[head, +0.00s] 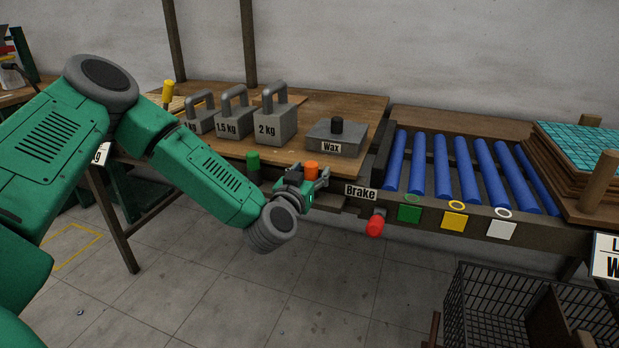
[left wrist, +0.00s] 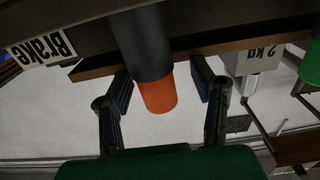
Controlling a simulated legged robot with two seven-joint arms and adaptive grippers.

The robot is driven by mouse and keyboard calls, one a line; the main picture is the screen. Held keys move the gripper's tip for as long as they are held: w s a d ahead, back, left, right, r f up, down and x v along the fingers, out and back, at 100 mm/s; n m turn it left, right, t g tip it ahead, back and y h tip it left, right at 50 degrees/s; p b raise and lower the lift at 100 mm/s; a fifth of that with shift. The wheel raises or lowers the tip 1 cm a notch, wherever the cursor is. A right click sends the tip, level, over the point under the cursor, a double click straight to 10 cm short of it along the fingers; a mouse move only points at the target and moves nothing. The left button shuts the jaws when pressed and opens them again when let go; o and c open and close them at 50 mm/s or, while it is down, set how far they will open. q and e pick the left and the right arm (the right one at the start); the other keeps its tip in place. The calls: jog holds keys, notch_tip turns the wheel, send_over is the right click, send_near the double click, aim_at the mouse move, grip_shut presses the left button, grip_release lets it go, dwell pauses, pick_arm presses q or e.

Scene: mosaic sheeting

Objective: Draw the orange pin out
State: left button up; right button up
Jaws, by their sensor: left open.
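The orange pin (head: 311,168) stands at the front edge of the wooden bench, left of the Brake label. In the left wrist view the orange pin (left wrist: 158,94) is a short cylinder end below a wider dark grey cylinder (left wrist: 140,45). My left gripper (head: 308,180) is at the pin in the head view. In the left wrist view the open left gripper (left wrist: 161,82) has one finger on each side of the pin, with a gap on both sides. My right gripper is not in view.
A green cylinder (head: 253,163) stands just left of the pin. Grey weights, including the 2 kg weight (head: 275,122), and the Wax block (head: 337,140) sit on the bench behind. A red knob (head: 376,224) sticks out to the right, below the blue rollers (head: 441,165).

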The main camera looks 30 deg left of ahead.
pick_arm(q)
jog(key=shift+d+r, duration=0.1)
jog(key=shift+d, duration=0.2)
jog(key=shift+c, duration=1.3)
jog(key=shift+d, duration=0.15)
grip_shut()
jog(key=shift+a, duration=0.45)
notch_tip(320, 180, up, 10)
jog(key=p, duration=0.4)
jog(key=shift+d, duration=0.1)
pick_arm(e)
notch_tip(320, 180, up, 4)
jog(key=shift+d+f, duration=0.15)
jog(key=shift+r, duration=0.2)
